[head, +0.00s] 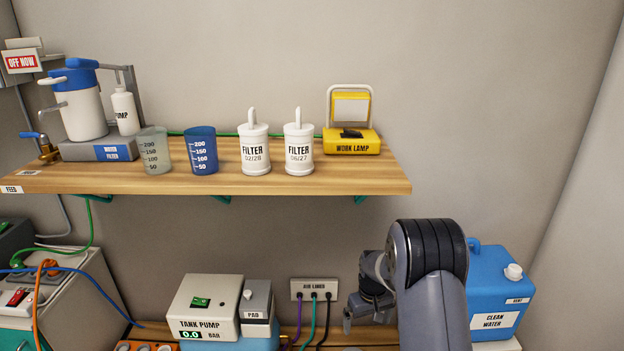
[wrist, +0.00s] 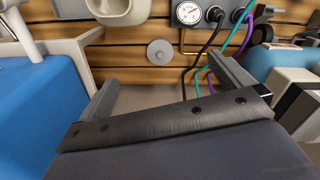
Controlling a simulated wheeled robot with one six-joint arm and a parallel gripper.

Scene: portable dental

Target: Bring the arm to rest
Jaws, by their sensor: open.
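My arm rises from the bottom right of the head view, bent at a dark ribbed joint. My gripper (head: 362,312) hangs low behind it, partly hidden by the arm, in front of the wall below the shelf. In the wrist view my gripper (wrist: 165,88) has its two fingers spread wide apart with nothing between them. Beyond the fingers are a wooden slatted panel with a round grey disc (wrist: 160,52) and a pressure gauge (wrist: 189,12).
A blue clean water jug (head: 495,295) stands right of my arm. The air lines plate (head: 314,285) with hoses and the tank pump (head: 207,305) are to the left. Above is a wooden shelf (head: 330,180) with filters (head: 254,150), cups and a work lamp (head: 351,147).

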